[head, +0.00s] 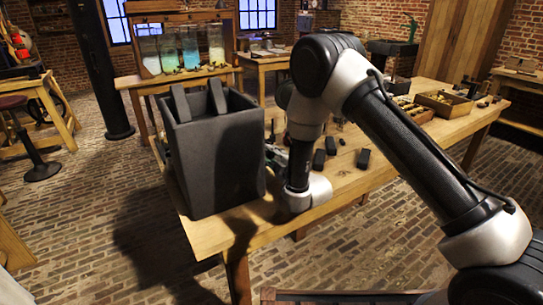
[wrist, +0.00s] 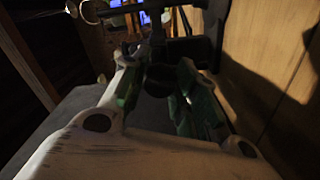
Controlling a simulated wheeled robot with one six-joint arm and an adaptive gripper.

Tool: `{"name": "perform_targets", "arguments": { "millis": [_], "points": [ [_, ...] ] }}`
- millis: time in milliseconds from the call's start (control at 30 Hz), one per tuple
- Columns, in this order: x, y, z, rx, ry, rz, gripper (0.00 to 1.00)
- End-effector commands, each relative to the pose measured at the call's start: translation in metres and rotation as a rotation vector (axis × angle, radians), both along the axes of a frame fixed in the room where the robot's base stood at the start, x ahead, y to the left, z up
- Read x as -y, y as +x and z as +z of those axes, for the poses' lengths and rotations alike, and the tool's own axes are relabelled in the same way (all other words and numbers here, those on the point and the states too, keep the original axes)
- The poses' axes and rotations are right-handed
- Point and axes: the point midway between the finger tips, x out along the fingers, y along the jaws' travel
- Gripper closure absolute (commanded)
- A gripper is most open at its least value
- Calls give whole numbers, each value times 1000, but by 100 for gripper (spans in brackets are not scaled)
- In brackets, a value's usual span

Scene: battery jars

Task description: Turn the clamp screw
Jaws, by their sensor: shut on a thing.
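My gripper (wrist: 160,82) fills the wrist view, its two pale fingers with green pads reaching away from the camera. It is shut on a dark part between the fingers, which I take to be the clamp screw (wrist: 178,78). Shadow blurs its outline, and its turn angle cannot be told. A dark frame with a crossbar, probably the clamp (wrist: 183,50), stands just beyond the fingertips. In the head view my gripper is mostly hidden behind my arm and the large grey jar, low over the workbench (head: 262,228).
The tall dark grey jar (head: 218,158) stands at the bench's left end, close to my arm, with two plates rising from its top. Small black blocks (head: 363,158) lie right of my wrist. A wooden tray (head: 443,103) sits farther right. Glass jars (head: 190,47) stand on a rear table.

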Motion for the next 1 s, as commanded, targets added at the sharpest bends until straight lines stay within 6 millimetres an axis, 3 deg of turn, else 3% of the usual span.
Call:
{"name": "perform_targets", "arguments": {
  "millis": [600,1000],
  "points": [
    [2,0,-2,-320,470,-4,95],
    [1,0,-2,-457,670,-4,95]
  ]
}}
